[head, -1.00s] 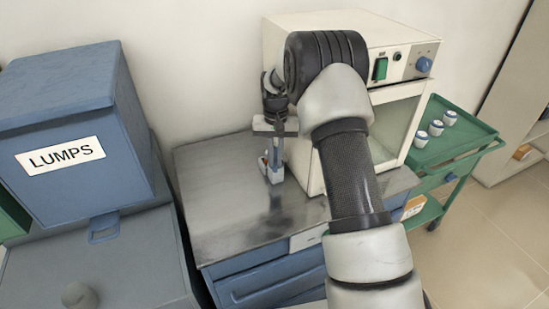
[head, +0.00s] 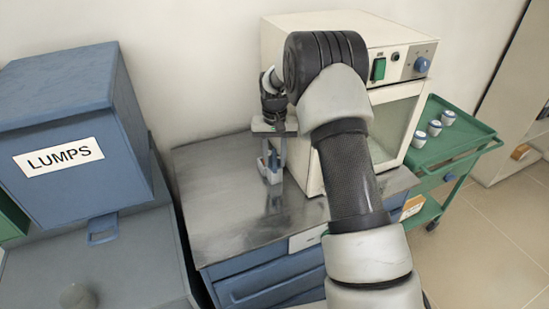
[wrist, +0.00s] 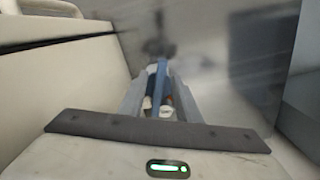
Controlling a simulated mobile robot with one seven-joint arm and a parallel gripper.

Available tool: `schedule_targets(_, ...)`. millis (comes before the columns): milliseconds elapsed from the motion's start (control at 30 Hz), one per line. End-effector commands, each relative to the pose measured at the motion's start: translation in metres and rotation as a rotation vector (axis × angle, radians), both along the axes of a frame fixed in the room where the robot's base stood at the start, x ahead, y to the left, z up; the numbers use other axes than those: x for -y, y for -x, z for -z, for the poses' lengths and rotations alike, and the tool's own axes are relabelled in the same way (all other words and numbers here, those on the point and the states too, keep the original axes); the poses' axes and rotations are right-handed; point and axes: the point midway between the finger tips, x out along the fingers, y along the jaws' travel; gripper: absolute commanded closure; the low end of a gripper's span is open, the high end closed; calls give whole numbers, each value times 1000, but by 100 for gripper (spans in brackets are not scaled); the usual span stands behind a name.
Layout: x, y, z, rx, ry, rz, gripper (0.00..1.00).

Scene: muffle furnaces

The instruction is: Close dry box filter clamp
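The cream box (head: 282,50), which I take for the dry box, stands on the metal-topped cabinet. It has a green switch, a blue knob and a windowed front, partly hidden by my arm. My gripper (head: 271,166) points down beside its left side, low over the cabinet top. In the wrist view, a narrow blue piece (wrist: 161,78) lies between the grey fingers of my gripper (wrist: 159,84), with small whitish and reddish parts near it. I cannot tell whether this is the filter clamp, or whether the fingers touch it.
The bare metal top (head: 222,190) is free left of my gripper. A blue container labelled LUMPS (head: 85,120) stands at the left. A green cart (head: 465,137) with several small white-and-blue jars is at the right. The wall is close behind.

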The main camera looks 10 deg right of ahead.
Motion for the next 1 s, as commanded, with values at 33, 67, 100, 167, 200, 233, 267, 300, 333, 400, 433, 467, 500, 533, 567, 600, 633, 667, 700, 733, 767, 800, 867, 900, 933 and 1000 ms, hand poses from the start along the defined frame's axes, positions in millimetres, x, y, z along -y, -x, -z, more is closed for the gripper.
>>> schedule_targets(33, 0, 0, 0, 0, 0, 0, 70)
schedule_targets(67, 0, 0, 0, 0, 0, 0, 70)
schedule_targets(100, 0, 0, -1, 0, 0, 0, 70)
schedule_targets(167, 0, 0, -6, 1, 0, 0, 70)
schedule_targets(200, 0, 0, -10, 1, 0, 0, 70)
schedule_targets(233, 0, 0, -14, 1, 0, 0, 70)
schedule_targets(267, 0, 0, -19, 2, 0, 0, 70)
schedule_targets(300, 0, -1, -26, 4, 0, 0, 70)
schedule_targets(333, 0, -1, -33, 4, 0, 0, 70)
schedule_targets(400, 0, -1, -50, 5, 0, 0, 70)
schedule_targets(433, 0, -1, -57, 5, 0, 0, 70)
schedule_targets(467, 0, -1, -65, 5, 0, 0, 70)
schedule_targets(500, 0, -1, -75, 5, 0, 0, 70)
schedule_targets(533, 0, -1, -83, 5, 0, 0, 70)
schedule_targets(567, 0, -1, -90, 5, 0, 0, 70)
schedule_targets(600, 0, -1, -100, 4, 0, 0, 70)
schedule_targets(633, 0, -1, -107, 5, 0, 0, 70)
schedule_targets(667, 0, -1, -115, 4, 0, 0, 70)
schedule_targets(700, 0, -1, -123, 4, 0, 0, 70)
schedule_targets(733, 0, -1, -130, 3, 0, 0, 70)
schedule_targets(767, 0, -1, -136, 4, 0, 0, 70)
schedule_targets(800, 0, -1, -144, 3, 0, 0, 70)
schedule_targets(867, 0, 0, -153, 3, 0, 0, 70)
schedule_targets(900, 0, -1, -159, 2, 0, 0, 70)
schedule_targets(933, 0, -1, -162, 2, 0, 0, 70)
schedule_targets(1000, 0, 0, -168, 0, 0, 0, 70)
